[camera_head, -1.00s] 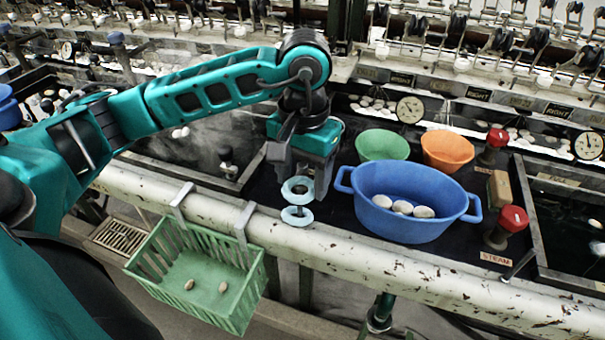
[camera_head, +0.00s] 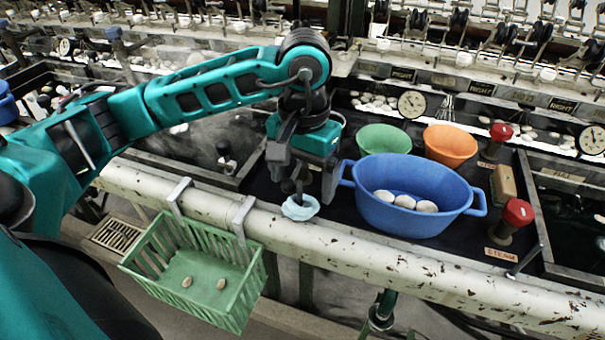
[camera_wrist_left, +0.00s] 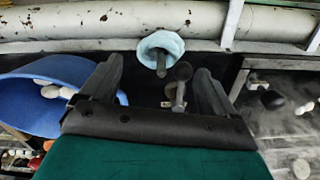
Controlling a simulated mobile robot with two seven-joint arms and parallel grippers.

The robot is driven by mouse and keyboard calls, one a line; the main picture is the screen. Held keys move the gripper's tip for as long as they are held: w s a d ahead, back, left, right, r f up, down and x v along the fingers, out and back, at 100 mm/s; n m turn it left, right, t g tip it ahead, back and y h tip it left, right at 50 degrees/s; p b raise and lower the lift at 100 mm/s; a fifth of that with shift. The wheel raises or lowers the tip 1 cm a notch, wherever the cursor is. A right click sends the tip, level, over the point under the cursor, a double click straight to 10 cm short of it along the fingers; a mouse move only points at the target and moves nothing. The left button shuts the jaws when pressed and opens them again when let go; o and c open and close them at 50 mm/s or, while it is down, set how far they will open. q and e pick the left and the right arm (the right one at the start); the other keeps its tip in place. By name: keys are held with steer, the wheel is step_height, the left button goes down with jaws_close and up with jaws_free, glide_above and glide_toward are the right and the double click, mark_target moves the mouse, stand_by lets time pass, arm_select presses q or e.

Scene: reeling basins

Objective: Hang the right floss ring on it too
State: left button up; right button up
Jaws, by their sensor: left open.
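A light blue floss bundle (camera_head: 300,208) sits low at the white pipe, just below my left gripper (camera_head: 303,190). In the left wrist view the light blue floss (camera_wrist_left: 161,44) surrounds the tip of a dark peg (camera_wrist_left: 161,66). I cannot tell whether it is one ring or two lying together. A second dark rod with a round knob (camera_wrist_left: 182,74) stands close by, between the fingers in that view. My left gripper is open, its fingers apart on either side of the rods and not closed on the floss. The right gripper is not in view.
A blue basin (camera_head: 405,221) with several pale cocoons stands close right of the gripper. Green (camera_head: 384,139) and orange (camera_head: 450,146) bowls are behind it. A green basket (camera_head: 155,271) hangs on the white pipe (camera_head: 400,268). Red-topped valves (camera_head: 517,212) stand at right.

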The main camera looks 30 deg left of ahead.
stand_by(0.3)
arm_select(q)
step_height(320, 180, up, 13)
steer(key=p, duration=0.2)
steer(key=shift+w, duration=0.15)
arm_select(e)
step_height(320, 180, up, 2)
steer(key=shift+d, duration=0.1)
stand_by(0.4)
arm_select(q)
steer(key=shift+f, duration=0.1)
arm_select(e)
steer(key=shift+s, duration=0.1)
